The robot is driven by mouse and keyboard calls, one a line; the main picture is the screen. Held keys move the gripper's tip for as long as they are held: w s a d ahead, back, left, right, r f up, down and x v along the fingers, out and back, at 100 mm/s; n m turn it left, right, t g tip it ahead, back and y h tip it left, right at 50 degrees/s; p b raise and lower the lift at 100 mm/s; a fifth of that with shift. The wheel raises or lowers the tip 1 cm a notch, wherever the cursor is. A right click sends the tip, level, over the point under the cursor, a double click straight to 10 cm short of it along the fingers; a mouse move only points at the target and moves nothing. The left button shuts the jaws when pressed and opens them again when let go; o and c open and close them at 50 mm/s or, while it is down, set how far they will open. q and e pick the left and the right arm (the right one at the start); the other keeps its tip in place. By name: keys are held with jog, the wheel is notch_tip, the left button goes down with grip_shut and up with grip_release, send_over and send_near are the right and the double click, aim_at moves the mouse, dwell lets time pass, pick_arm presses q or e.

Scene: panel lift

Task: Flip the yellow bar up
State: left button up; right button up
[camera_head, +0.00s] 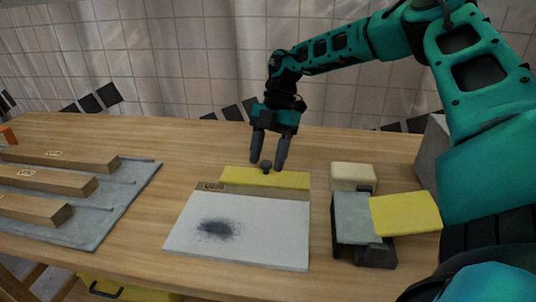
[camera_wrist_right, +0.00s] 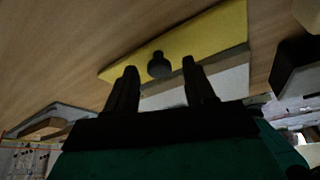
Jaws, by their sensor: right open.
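The yellow bar (camera_head: 289,179) lies flat along the far edge of a white board (camera_head: 262,240) on the wooden table. A dark round knob (camera_head: 266,165) sits on the bar near its middle. My right gripper (camera_head: 268,158) is open, its fingers pointing down around or just above the knob; the head view does not settle which. In the right wrist view the yellow bar (camera_wrist_right: 200,42) and its knob (camera_wrist_right: 160,65) show beyond and between the open fingers (camera_wrist_right: 160,82), with nothing held. My left gripper is not in view.
The board has a dark smudge and a wooden strip beside the bar. To the right stand a cream block (camera_head: 353,177) and a grey stand (camera_head: 352,222) with a yellow pad (camera_head: 404,214). To the left, wooden bars lie on a grey tray (camera_head: 118,205). Table around the bar's far side is clear.

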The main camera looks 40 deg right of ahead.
grip_shut()
dwell(0.3)
